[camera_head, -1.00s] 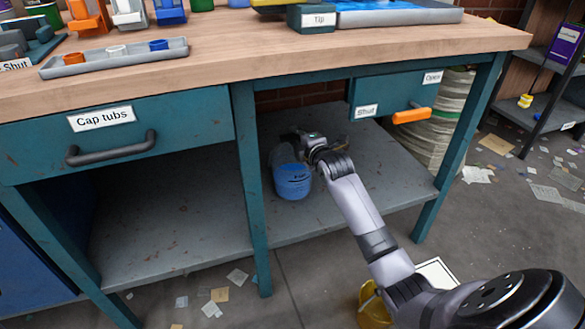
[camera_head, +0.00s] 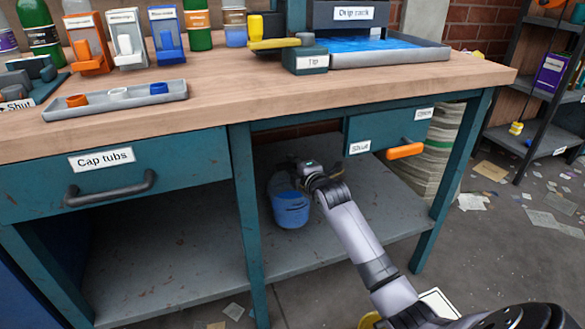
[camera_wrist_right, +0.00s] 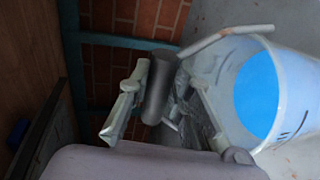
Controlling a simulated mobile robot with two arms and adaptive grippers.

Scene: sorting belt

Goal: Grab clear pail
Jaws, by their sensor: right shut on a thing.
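The clear pail (camera_head: 291,212) with blue liquid in it is under the workbench, at the lower shelf's middle bay. My right gripper (camera_head: 296,168) reaches in above its rim. In the right wrist view the pail (camera_wrist_right: 294,92) is at the right, its round opening facing the camera. There my right gripper (camera_wrist_right: 150,100) has its fingers closed around a dark grey cylinder (camera_wrist_right: 159,90), which looks like the grip of the pail's handle. Whether the pail's base touches the shelf is unclear. My left gripper is not in view.
The lower shelf (camera_head: 165,257) is bare around the pail. A bench leg (camera_head: 250,230) stands just left of it. A drawer with an orange handle (camera_head: 405,151) hangs above right. The worktop (camera_head: 250,103) holds a tray (camera_head: 115,100) and a blue-filled drip tray (camera_head: 400,52).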

